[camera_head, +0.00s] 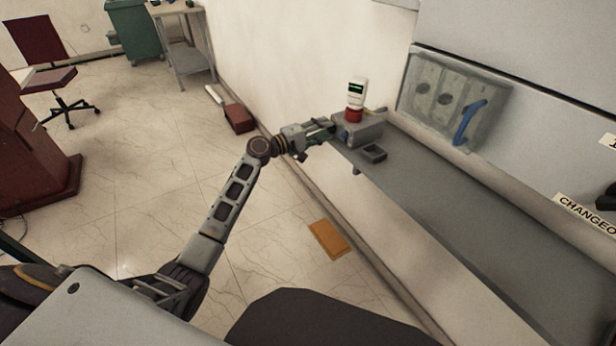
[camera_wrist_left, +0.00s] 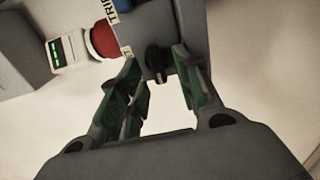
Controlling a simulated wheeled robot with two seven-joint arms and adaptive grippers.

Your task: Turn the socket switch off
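A grey box (camera_head: 364,133) sits at the far end of the grey shelf. In the left wrist view the box (camera_wrist_left: 178,22) carries a black knob (camera_wrist_left: 157,58), which looks like the switch, on the side facing my gripper. My left gripper (camera_head: 326,130) is at the near left side of the box. In the wrist view, its green-padded fingers (camera_wrist_left: 165,88) are apart, with the knob beyond and between their tips. Contact with the knob cannot be told. The knob cannot be made out in the head view. My right gripper is not in view.
A white device with a green display (camera_head: 357,92) stands above a red part (camera_head: 353,115) by the box. A small dark open tray (camera_head: 373,154) lies beside it. A wall panel with a blue handle (camera_head: 468,122) is behind. The shelf (camera_head: 455,215) is clear toward the right.

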